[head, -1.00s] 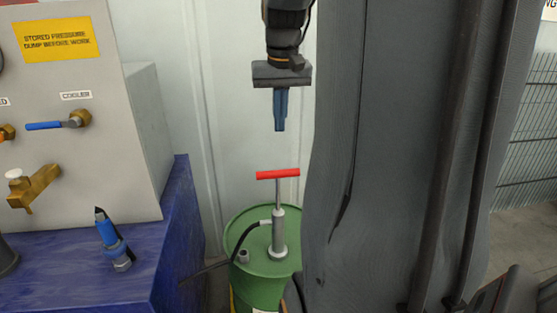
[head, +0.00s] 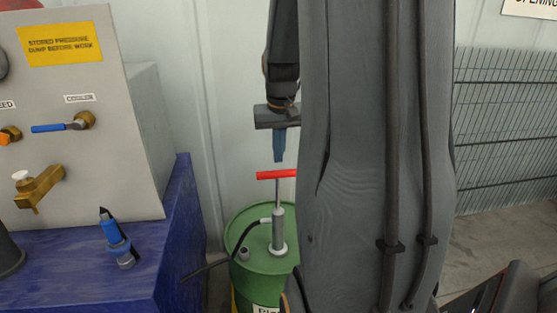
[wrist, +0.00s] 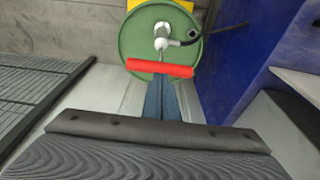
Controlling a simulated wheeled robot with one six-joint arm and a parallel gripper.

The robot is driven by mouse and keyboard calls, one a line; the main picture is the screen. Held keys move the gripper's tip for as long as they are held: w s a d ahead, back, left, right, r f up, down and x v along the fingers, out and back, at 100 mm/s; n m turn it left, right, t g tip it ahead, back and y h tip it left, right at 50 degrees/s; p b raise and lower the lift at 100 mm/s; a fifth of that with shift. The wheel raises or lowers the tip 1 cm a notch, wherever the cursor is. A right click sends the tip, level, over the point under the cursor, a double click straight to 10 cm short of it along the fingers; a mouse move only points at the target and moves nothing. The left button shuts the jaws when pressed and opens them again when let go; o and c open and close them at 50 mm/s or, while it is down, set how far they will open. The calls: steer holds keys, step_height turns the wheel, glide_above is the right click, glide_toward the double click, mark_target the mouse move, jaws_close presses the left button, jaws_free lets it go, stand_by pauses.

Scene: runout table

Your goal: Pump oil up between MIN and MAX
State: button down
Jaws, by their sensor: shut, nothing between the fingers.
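A hand pump (head: 278,230) with a grey barrel stands upright on a green drum (head: 252,267). Its red T-handle (head: 272,175) sits on a thin rod raised above the barrel. My gripper (head: 279,158) points down, shut and empty, just above the red handle with a small gap. In the wrist view the blue fingers (wrist: 161,98) reach toward the red handle (wrist: 160,69), with the drum (wrist: 140,42) beyond. No MIN or MAX marks can be made out.
A grey panel (head: 130,180) with a blue-handled cooler valve (head: 66,127) and a brass tap (head: 38,188) stands on a blue bench (head: 185,240) at left. A blue fitting (head: 115,238) rests on the bench. A black hose (head: 240,238) runs from the pump. A mesh fence (head: 505,145) is at right.

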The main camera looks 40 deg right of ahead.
mark_target(278, 194)
steer(key=shift+w+d+f+p, duration=0.15)
steer(key=shift+f+p, duration=0.1)
steer(key=shift+f, duration=0.7)
steer(key=shift+w+f+p, duration=0.15)
steer(key=shift+f+p, duration=0.05)
steer(key=shift+f, duration=0.75)
step_height(278, 194, down, 9)
steer(key=b, duration=0.4)
steer(key=shift+f, duration=0.3)
steer(key=shift+s, duration=0.1)
steer(key=shift+r+p, duration=0.3)
steer(key=shift+p, duration=0.05)
step_height(278, 194, up, 14)
steer(key=s+a, duration=0.1)
steer(key=s, duration=0.1)
steer(key=shift+a+f+p, duration=0.2)
steer(key=shift+p, duration=0.2)
stand_by(0.3)
